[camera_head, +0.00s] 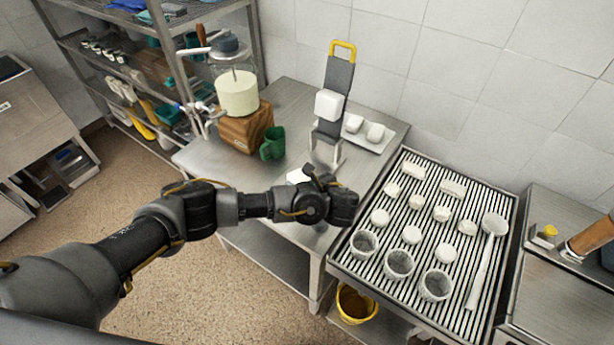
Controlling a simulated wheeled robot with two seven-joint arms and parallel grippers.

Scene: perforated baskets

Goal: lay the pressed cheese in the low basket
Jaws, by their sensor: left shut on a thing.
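My left gripper (345,206) is at the end of the arm from the left, above the gap between the steel table and the slatted drain table. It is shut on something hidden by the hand. I cannot make out the pressed cheese for certain; a white piece (297,176) shows behind my wrist, partly covered. Three perforated baskets stand at the near side of the drain table: a left one (364,243), a middle one (399,264) and a right one (436,285). I cannot tell which is the low one. My right gripper is not in view.
Several white cheeses and a long ladle (483,262) lie on the slatted drain table (459,319). A yellow bucket (357,304) is below.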

